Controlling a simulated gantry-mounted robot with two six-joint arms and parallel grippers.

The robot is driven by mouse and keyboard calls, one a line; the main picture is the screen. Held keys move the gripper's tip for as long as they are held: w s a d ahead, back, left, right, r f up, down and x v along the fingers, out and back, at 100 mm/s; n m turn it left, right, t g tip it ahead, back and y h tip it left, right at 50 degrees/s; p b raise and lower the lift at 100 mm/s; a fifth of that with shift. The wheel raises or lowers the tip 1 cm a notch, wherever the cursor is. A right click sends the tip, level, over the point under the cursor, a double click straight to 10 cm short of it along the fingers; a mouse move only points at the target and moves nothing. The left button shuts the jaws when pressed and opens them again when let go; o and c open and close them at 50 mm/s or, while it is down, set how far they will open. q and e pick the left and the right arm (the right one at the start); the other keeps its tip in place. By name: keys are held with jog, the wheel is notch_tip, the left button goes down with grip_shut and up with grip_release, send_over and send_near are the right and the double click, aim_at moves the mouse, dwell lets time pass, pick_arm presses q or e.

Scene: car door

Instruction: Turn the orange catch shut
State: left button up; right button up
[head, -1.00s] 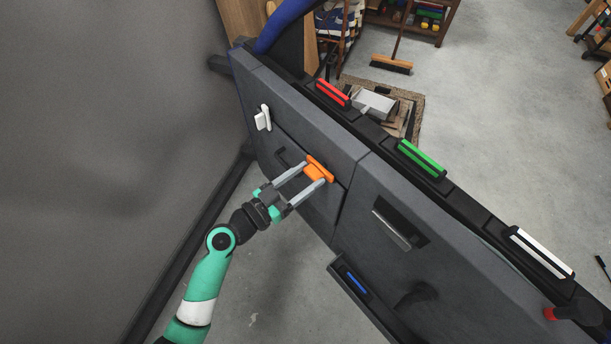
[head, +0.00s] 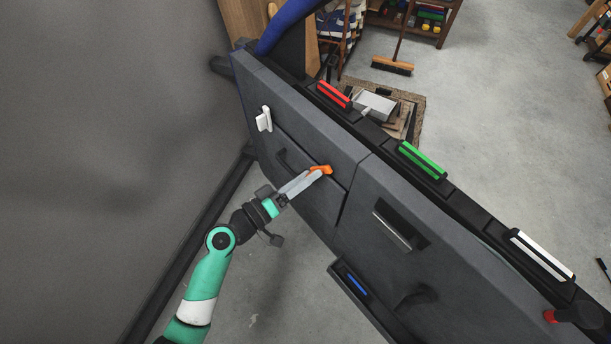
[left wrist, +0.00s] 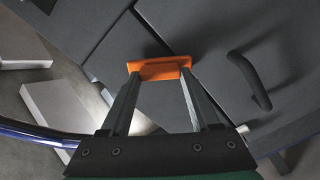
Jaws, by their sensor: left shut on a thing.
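The orange catch (head: 321,170) sits on the grey door panel, at the seam around the small panel with the black handle. In the left wrist view the catch (left wrist: 160,69) lies across the ends of my fingers. My left gripper (head: 312,177) is shut on the catch, with its fingers seen nearly edge-on in the head view. They partly hide the catch there. In the left wrist view the two fingers (left wrist: 159,85) hold the catch from both sides. My right gripper is not in view.
A white catch (head: 264,119) is on the door to the upper left. A black handle (head: 288,160) is close to my gripper; it also shows in the left wrist view (left wrist: 250,80). Red (head: 333,94), green (head: 422,160) and white bars line the door's top edge.

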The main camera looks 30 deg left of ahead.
pick_arm(q)
jog(key=shift+f+n+p, duration=0.15)
jog(key=shift+n+p, duration=0.65)
jog(key=shift+n, duration=2.9)
jog(key=o, duration=1.4)
jog(key=shift+c, duration=0.2)
jog(key=v, duration=1.1)
jog(key=shift+s+a+p, duration=0.2)
jog(key=shift+s+p, duration=0.05)
jog(key=shift+p, duration=0.05)
